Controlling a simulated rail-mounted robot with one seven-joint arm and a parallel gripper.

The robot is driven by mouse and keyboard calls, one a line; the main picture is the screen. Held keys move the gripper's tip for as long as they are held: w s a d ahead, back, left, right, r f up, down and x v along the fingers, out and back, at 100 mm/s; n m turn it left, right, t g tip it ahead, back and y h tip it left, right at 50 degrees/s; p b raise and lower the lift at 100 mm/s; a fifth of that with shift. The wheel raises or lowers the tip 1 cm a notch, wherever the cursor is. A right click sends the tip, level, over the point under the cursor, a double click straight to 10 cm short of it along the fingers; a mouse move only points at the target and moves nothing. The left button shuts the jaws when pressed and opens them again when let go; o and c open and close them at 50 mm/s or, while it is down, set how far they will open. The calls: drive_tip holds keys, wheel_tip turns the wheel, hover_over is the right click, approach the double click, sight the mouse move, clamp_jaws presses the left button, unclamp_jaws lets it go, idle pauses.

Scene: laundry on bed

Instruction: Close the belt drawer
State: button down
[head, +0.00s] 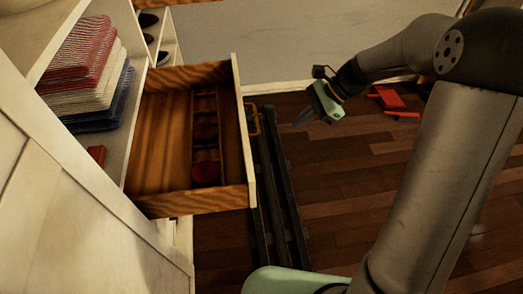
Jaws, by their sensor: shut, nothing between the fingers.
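The belt drawer (160,205) is pulled out from the white cabinet on the left, with a wooden inside and a white front panel. A narrow divided tray inside it holds rolled dark and reddish belts (205,172). A yellowish handle (254,120) sits on the outer face of the drawer front. My gripper (304,119) is shut and empty. It is to the right of the handle, apart from it, with its fingers pointing left toward the drawer front.
Folded red, white and blue cloths (90,75) lie on a shelf above and left of the drawer. Dark rails (283,200) run along the wooden floor beside the drawer front. Red items (388,98) lie on the floor behind my arm.

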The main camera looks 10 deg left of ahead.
drive_tip(key=s+a+f+m+b, duration=0.1)
drive_tip(key=s+a+f+b, duration=0.1)
drive_tip(key=a+f, duration=0.6)
drive_tip(key=a, duration=0.3)
drive_tip(key=shift+s+f+y, duration=0.25)
drive_tip(key=shift+y, duration=0.15)
drive_tip(key=shift+a, duration=0.25)
